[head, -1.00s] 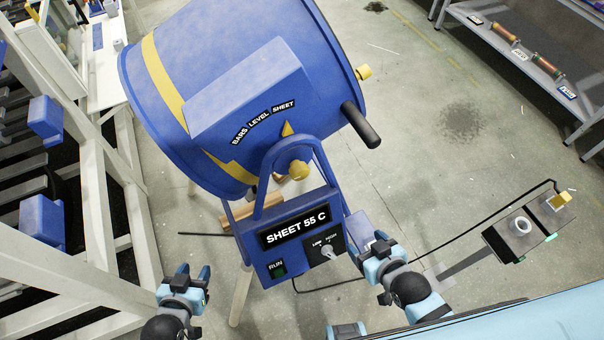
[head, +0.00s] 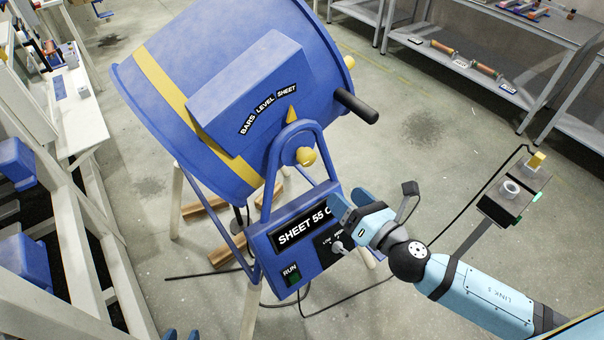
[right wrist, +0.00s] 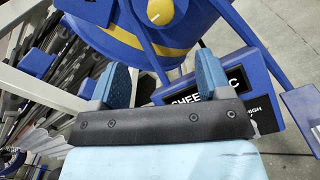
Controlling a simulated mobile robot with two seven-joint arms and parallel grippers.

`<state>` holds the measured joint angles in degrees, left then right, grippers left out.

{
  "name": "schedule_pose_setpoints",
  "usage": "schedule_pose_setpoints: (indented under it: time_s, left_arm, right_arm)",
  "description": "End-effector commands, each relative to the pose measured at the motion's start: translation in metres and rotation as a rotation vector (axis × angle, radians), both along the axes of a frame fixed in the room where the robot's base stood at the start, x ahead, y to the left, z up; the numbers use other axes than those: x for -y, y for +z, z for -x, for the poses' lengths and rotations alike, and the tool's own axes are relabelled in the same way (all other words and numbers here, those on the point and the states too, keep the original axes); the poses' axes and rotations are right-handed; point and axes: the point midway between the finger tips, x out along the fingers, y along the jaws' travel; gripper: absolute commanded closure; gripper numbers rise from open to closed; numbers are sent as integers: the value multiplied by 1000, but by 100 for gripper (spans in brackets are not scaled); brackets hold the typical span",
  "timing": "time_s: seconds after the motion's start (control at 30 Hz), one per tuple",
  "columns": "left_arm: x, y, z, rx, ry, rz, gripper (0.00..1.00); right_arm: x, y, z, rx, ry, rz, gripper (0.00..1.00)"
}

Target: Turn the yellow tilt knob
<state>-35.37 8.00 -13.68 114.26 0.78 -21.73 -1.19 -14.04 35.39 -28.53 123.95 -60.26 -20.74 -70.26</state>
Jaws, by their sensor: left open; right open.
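The yellow tilt knob (head: 306,157) sits at the pivot of the blue frame, on the side of the big blue drum (head: 150,120). In the right wrist view the knob (right wrist: 160,12) shows at the top, beyond the fingers. My right gripper (head: 346,206) is open and empty, in front of the panel marked SHEET 55 C (head: 302,228), below and right of the knob and apart from it. It covers part of the panel's right side. My left gripper (head: 181,335) is barely in view at the bottom edge, with its fingertips apart.
A yellow pointer (head: 291,115) is by the BARS LEVEL SHEET label (head: 268,110). A black handle (head: 356,106) juts from the drum's right side. A grey box with a yellow button (head: 537,160) is at the right. White framing (head: 70,220) stands at the left.

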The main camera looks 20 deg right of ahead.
Motion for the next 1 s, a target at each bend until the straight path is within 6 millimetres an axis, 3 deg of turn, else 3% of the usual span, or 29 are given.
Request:
schedule_pose_setpoints:
  time_s: [0.27,0.7,1.0]
  left_arm:
    - [0,12,-3,10,1,2,57]
    - [-3,30,-3,7,5,-3,57]
    - [-5,29,-2,3,7,-7,57]
  right_arm:
    - [-8,6,-24,23,4,33,29]
    - [-39,5,-108,21,3,30,29]
    - [-47,2,-130,18,3,30,29]
